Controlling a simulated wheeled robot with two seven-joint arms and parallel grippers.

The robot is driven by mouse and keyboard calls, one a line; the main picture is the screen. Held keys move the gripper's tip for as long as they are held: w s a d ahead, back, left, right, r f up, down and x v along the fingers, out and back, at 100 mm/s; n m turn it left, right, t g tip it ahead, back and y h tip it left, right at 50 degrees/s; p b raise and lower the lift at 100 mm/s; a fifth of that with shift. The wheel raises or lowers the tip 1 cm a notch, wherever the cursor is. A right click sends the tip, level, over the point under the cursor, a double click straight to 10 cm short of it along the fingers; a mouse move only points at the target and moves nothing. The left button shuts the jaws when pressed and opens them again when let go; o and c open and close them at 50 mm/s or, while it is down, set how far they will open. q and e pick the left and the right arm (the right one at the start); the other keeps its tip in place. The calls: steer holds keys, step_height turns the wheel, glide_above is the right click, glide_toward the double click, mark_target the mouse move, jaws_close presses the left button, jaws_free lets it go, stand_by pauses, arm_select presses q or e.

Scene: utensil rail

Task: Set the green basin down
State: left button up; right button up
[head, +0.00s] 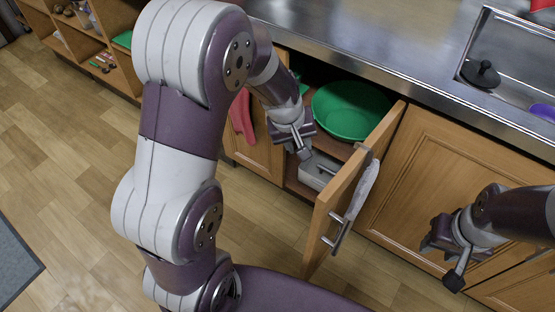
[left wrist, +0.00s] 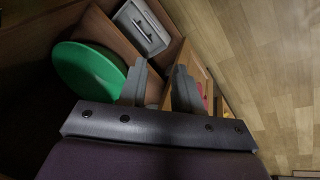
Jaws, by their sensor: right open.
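The green basin (head: 352,110) sits inside the open cabinet under the counter, on what looks like an upper shelf. It also shows at the left of the left wrist view (left wrist: 85,68). My left gripper (head: 303,151) is at the cabinet opening, to the left of and just below the basin in the head view. In the left wrist view its two fingers (left wrist: 160,80) stand apart with nothing between them, and the basin is beside them, outside the jaws. My right gripper (head: 446,262) is open and empty in front of the closed cabinet door at the right.
An open cabinet door (head: 345,190) with a bar handle and a pale cloth juts out right of the opening. A grey box (head: 318,170) stands low inside. A red cloth (head: 242,118) hangs on the left door. The sink (head: 508,62) is at upper right.

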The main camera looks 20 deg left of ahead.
arm_select(q)
steer(key=s+a+m+g+y, duration=0.1)
steer(key=s+m, duration=0.5)
steer(key=s, duration=0.8)
steer(key=shift+a+r+g+y, duration=0.3)
steer(key=shift+a+r+g, duration=0.15)
steer(key=shift+a, duration=0.2)
